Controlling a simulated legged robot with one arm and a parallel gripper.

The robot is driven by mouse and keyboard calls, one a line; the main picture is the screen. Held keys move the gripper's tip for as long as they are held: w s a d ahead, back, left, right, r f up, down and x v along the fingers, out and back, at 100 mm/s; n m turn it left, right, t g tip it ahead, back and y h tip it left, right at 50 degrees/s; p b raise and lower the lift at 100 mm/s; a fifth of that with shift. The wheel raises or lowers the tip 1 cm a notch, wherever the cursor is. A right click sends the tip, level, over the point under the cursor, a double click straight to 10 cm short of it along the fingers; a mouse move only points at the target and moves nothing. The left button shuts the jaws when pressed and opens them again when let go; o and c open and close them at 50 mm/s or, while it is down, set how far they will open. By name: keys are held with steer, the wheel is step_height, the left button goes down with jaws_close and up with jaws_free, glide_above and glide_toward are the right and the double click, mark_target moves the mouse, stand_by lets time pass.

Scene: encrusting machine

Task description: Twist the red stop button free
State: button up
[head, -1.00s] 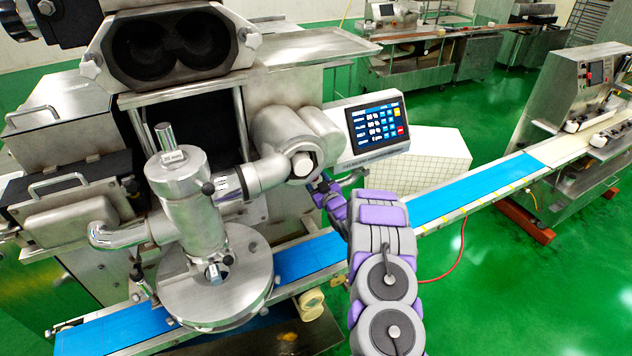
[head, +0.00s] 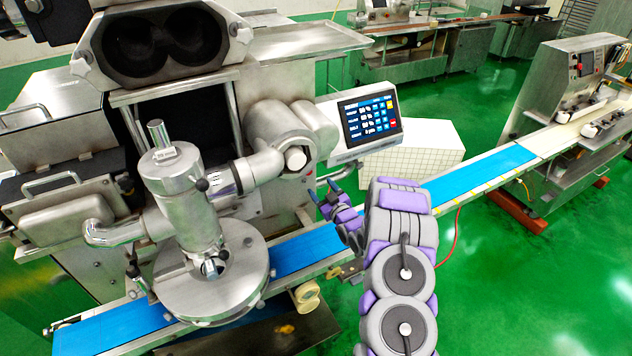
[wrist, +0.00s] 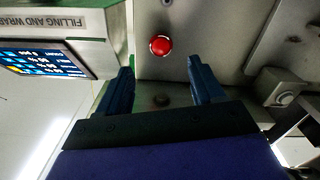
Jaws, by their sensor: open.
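The red stop button (wrist: 161,45) is a round red knob on a metal panel, seen in the wrist view above and between my fingertips. My gripper (wrist: 165,75) is open, its two dark blue fingers apart and nothing between them. The button lies beyond the fingertips, and no contact shows. In the head view my gripper (head: 322,190) is below the touchscreen, beside the machine's side. I cannot make out the button in the head view.
The touchscreen box (head: 369,117) stands just above my gripper and shows at left in the wrist view (wrist: 45,60). The blue conveyor belt (head: 312,248) runs beneath. A steel cylinder with a round disc (head: 213,290) stands left.

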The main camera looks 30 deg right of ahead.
steer(key=s, duration=0.8)
steer(key=shift+d, duration=0.2)
